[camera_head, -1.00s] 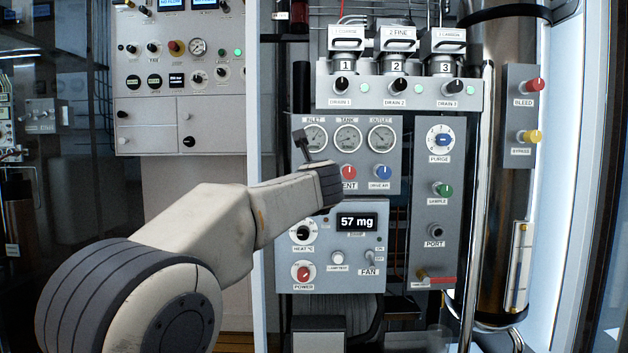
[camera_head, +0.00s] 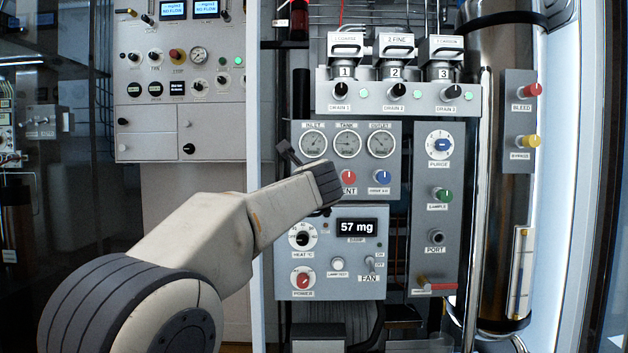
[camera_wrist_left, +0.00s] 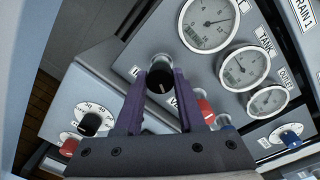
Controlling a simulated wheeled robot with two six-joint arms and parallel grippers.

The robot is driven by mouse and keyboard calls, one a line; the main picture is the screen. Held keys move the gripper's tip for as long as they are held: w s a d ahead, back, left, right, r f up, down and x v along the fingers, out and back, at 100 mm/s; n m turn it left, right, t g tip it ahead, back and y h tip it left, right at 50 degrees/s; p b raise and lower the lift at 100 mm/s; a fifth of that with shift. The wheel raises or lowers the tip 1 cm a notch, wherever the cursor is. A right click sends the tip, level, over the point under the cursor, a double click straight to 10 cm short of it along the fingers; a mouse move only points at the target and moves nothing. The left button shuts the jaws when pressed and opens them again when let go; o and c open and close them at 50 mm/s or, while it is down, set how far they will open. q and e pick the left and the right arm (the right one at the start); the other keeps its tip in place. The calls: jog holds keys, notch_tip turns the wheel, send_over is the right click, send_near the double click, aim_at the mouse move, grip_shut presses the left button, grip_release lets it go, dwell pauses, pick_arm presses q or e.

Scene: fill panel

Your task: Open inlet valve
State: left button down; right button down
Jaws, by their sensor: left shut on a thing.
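The inlet valve is a round knob with a dark face and a pale pointer line (camera_wrist_left: 160,87), in the left wrist view below the gauges. My left gripper (camera_wrist_left: 158,98) is shut on this knob, one purple finger on each side. Its label is mostly hidden by the fingers. In the head view my left wrist covers the knob and the fingers, at the left of the gauge panel (camera_head: 394,128). The inlet gauge (camera_head: 313,145) is above the wrist and also shows in the left wrist view (camera_wrist_left: 208,23). My right gripper is not in view.
Close beside the held knob are the red vent knob (camera_head: 348,177) and a blue knob (camera_head: 383,177). Below are the heat knob (camera_head: 302,238), the red power knob (camera_head: 303,280) and a display reading 57 mg (camera_head: 358,227). Drain knobs line the panel above.

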pick_arm(q)
jog(key=shift+d, duration=0.15)
jog(key=c, duration=0.5)
grip_release()
jog(key=shift+s, duration=0.1)
jog(key=s+b, duration=0.1)
jog(key=s, duration=0.9)
jog(key=shift+s+r+b, duration=0.15)
jog(key=shift+r+b, duration=0.05)
jog(key=shift+b, duration=0.1)
